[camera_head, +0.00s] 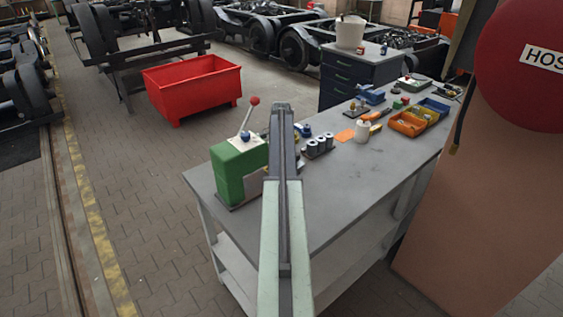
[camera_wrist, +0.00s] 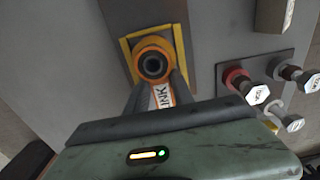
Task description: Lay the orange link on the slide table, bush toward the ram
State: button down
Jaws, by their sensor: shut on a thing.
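In the wrist view my gripper (camera_wrist: 160,84) is shut on the orange link (camera_wrist: 141,49), with the dark fingers on both sides of its shank. A white label with black letters shows on the shank. The link's round end, with a dark bush in an orange ring, points away from my gripper. It appears over a grey plate with a yellow border (camera_wrist: 126,55), probably the slide table; I cannot tell whether they touch. In the head view the green press (camera_head: 232,170) with a red-ball lever stands on the bench's left end. My arm hides part of it and the link.
A red tub (camera_head: 193,88) stands on the floor behind.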

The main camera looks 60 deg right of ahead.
jog(key=shift+f, duration=0.2)
jog(key=c, duration=1)
grip_release()
jog(key=shift+r, duration=0.1)
notch_tip(320, 180, up, 8)
jog(key=p, duration=0.8)
